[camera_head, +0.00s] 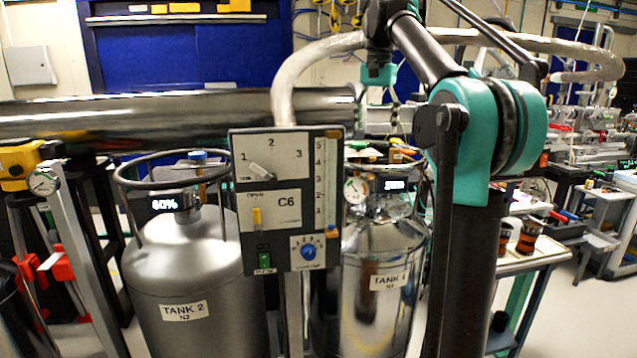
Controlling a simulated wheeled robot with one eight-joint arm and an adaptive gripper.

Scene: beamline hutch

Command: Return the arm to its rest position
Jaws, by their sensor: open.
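My arm rises on the right of the head view, with a dark upright link, a large teal joint and a dark link that slants up and left. Its wrist hangs down at the top centre. My gripper (382,104) is at the end of the wrist, small and partly lost against the metal pipe behind it. It is open, and I see nothing held in it. It is above and behind the control panel (262,222) in the picture, apart from the panel.
The panel, marked C6, has a lever, a slider scale and a blue knob. Behind it are the grey Tank 2 (190,275) and shiny Tank 1 (372,290). A thick metal pipe (180,115) crosses behind. A cart (535,262) with cans stands at right. Open floor shows at lower right.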

